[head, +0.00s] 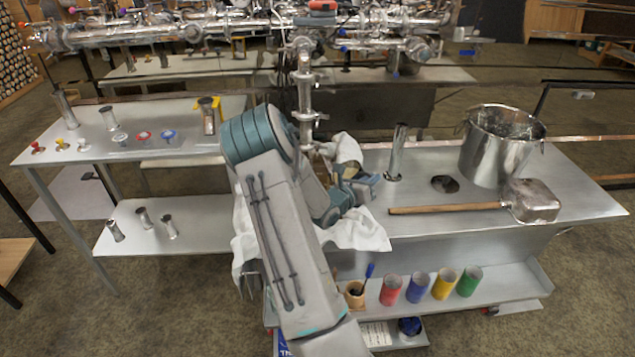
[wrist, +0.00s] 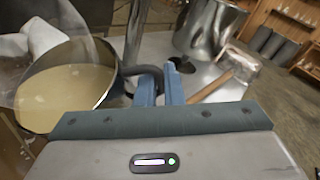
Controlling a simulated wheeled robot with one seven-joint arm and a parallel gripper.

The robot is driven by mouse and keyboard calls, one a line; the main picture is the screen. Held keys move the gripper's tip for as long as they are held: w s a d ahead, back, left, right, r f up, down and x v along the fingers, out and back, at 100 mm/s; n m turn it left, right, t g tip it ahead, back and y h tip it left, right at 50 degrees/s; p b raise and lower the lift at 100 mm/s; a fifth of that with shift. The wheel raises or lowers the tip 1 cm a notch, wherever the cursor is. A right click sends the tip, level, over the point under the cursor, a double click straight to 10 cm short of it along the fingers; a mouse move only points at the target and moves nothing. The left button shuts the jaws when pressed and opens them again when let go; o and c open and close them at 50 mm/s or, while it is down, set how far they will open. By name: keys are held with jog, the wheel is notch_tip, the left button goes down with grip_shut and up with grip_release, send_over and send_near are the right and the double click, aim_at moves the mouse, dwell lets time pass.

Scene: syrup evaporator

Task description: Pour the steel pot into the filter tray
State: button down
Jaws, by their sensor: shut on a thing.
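The steel pot (wrist: 104,66) is at the left of the wrist view, with pale yellow liquid inside. My gripper (wrist: 160,88) is shut on its dark handle (wrist: 148,72), to the right of the pot. Whether the pot is tilted is hard to tell. In the head view my gripper (head: 358,184) is over the worktable, and my arm hides most or all of the pot. White cloth (head: 365,234) drapes around and below my gripper; it also shows behind the pot in the wrist view (wrist: 38,38). I cannot make out the filter tray itself under the cloth.
A large steel bucket (head: 492,155), a wooden-handled scoop (head: 533,201) and an upright metal tube (head: 397,152) stand or lie on the worktable (head: 450,228) to the right. Coloured cups (head: 418,287) sit on the lower shelf. Pipework (head: 303,75) rises close behind my arm.

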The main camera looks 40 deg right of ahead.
jog(key=shift+w+a+r+n+h+p, duration=0.2)
jog(key=shift+w+a+r+n+h, duration=0.15)
jog(key=shift+a+r, duration=0.15)
jog(key=shift+w+a+r+n+h+p, duration=0.25)
jog(key=shift+w+a+r+h, duration=0.1)
jog(key=shift+r, duration=0.25)
dwell(0.5)
jog(key=shift+w+a+r+n+t+h, duration=0.1)
jog(key=shift+w+a+r+n+h, duration=0.15)
jog(key=shift+r+n, duration=0.2)
jog(key=shift+w+a+r+n+t+h, duration=0.1)
jog(key=shift+w+a+r+n+h, duration=0.1)
jog(key=shift+r+n+h, duration=0.15)
jog(key=shift+w+a+r+n+t+h, duration=0.15)
jog(key=shift+a+r+n+h, duration=0.1)
jog(key=shift+r+n, duration=0.25)
dwell(0.9)
jog(key=shift+w+a+r+n+t+h+b, duration=0.2)
jog(key=shift+w+a+r+n+h, duration=0.15)
jog(key=shift+n, duration=0.25)
jog(key=shift+w+a+r+n+t+h+b, duration=0.15)
jog(key=shift+w+a+r+n+h, duration=0.15)
jog(key=shift+r+n, duration=0.25)
dwell(0.7)
jog(key=shift+w+a+r+n+t+h, duration=0.3)
jog(key=shift+a+n+t, duration=0.15)
jog(key=shift+n, duration=0.3)
